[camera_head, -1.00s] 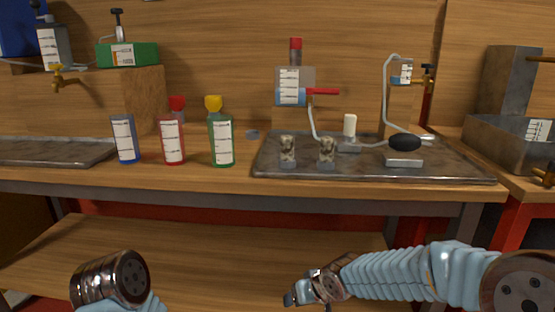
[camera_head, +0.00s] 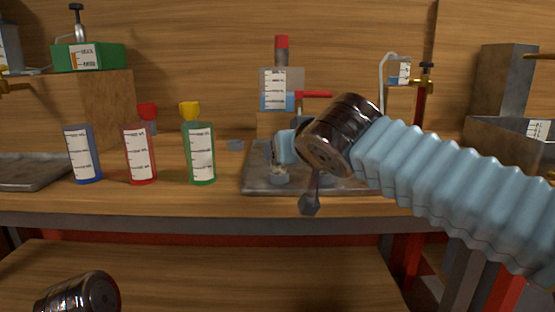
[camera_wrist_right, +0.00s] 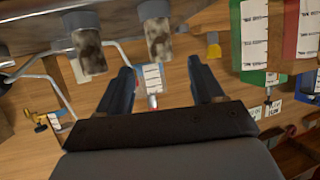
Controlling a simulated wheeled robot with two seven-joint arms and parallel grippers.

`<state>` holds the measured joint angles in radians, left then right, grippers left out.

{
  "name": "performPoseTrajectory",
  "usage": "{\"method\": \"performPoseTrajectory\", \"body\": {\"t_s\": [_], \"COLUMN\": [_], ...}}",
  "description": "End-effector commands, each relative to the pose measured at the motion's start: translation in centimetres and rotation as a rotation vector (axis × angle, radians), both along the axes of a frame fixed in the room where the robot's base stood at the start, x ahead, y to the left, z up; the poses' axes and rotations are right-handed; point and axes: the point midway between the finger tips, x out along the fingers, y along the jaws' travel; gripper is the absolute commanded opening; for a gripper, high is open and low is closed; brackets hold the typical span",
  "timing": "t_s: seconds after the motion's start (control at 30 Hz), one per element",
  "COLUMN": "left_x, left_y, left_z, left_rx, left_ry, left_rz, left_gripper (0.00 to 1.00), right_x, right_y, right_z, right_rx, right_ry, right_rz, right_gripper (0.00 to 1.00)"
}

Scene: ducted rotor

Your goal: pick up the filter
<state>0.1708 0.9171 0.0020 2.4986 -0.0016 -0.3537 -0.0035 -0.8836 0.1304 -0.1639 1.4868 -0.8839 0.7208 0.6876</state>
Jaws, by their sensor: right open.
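Two small mottled, dirty-looking cylinders, which look like the filters, stand on metal bases on the tray. In the right wrist view one mottled cylinder (camera_wrist_right: 158,38) lies just beyond my fingertips, roughly in line with the gap. The other mottled cylinder (camera_wrist_right: 89,52) is to its left. In the head view my right arm hides most of them; a metal base (camera_head: 279,178) shows beside it. My right gripper (camera_wrist_right: 160,68) is open, with nothing between its fingers. My left wrist shows at the lower left of the head view; its gripper is out of view.
The metal tray (camera_head: 258,184) lies on the wooden bench. A blue bottle (camera_head: 83,155), a red bottle (camera_head: 140,155) and a green bottle (camera_head: 201,155) stand to its left. A clear tank (camera_head: 280,90) with a red tap stands behind.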

Motion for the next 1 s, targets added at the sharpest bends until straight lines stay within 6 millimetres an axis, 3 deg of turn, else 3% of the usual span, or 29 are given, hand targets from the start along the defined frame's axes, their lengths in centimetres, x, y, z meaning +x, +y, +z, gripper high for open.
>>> {"method": "performPoseTrajectory", "body": {"t_s": [0.1,0.33,0.6,0.87,1.0], "left_x": [0.0,0.0,0.1,0.1,0.1], "left_y": [0.0,0.1,0.2,0.2,0.2], "left_z": [0.3,0.6,1.4,1.3,1.3], "left_rx": [0.001,0.001,0.004,0.004,0.004], "left_ry": [-0.001,-0.002,-0.003,-0.004,-0.004], "left_rz": [0.0,0.001,0.002,0.003,0.003], "left_gripper": [0.43,0.43,0.43,0.43,0.43], "right_x": [2.0,3.8,7.4,7.7,7.7], "right_y": [0.5,1.0,2.0,2.1,2.1], "right_z": [-0.8,-1.7,-3.3,-3.5,-3.5], "right_rx": [-0.001,-0.001,0.0,0.001,0.001], "right_ry": [0.002,0.002,0.002,0.001,0.001], "right_rz": [-0.002,-0.001,0.0,0.001,0.001], "right_gripper": [0.67,0.67,0.67,0.67,0.48]}}
